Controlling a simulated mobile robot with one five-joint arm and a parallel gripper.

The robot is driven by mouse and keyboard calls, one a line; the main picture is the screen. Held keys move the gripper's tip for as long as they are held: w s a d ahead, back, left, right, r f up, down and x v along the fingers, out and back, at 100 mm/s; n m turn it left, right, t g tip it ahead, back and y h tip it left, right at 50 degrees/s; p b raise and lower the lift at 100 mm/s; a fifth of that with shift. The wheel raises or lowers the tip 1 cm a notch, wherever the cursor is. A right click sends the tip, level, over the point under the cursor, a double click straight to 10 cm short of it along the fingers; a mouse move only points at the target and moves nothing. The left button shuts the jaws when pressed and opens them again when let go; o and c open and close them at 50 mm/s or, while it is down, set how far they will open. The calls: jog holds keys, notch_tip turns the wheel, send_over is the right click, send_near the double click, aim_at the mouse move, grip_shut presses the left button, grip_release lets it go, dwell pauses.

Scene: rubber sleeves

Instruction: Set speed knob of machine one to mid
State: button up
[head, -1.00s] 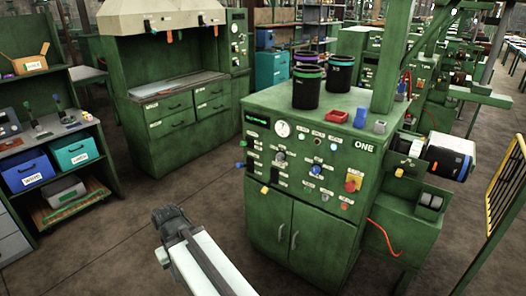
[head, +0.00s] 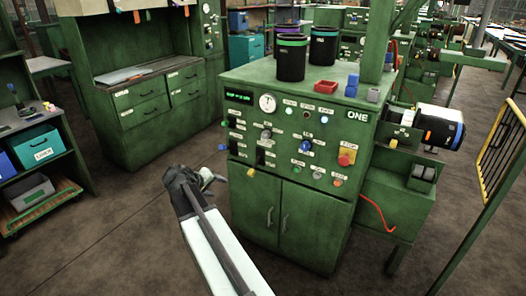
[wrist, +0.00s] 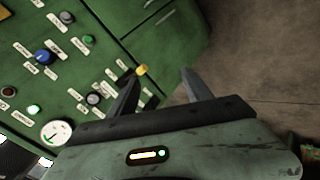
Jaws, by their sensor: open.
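Machine one (head: 330,205) is a green cabinet marked ONE, with a front panel of knobs, buttons and small labels. On it are a grey knob (head: 266,134), a blue knob (head: 305,145) and a yellow knob (head: 251,172). Another blue knob (head: 222,147) sticks out at the left edge. The labels are too small to read, so I cannot tell which is the speed knob. My gripper (head: 212,178) is left of the panel, open and empty. In the wrist view its fingers (wrist: 158,82) point near the yellow knob (wrist: 142,70); the grey knob (wrist: 93,99) is left of them.
A dial gauge (head: 267,103) and a red stop button (head: 346,155) share the panel. Black canisters (head: 291,58) and a red tray (head: 323,87) stand on the machine. A yellow barrier (head: 500,150) is at right. The floor (head: 120,225) at left is clear.

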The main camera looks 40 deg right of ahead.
jog(key=w+d+r+h+b, duration=0.1)
jog(key=w+d+h+b, duration=0.15)
jog(key=d, duration=0.65)
jog(key=w+d+r+h+b, duration=0.1)
jog(key=d+h+b, duration=0.2)
jog(key=d, duration=0.6)
jog(key=n+t+h+b, duration=0.1)
jog(key=n+t+h, duration=0.1)
jog(key=n+h, duration=0.1)
send_near(264, 136)
jog(key=d, duration=0.1)
jog(key=x, duration=0.8)
jog(key=shift+w+d, duration=0.1)
jog(key=shift+c, duration=0.2)
grip_shut()
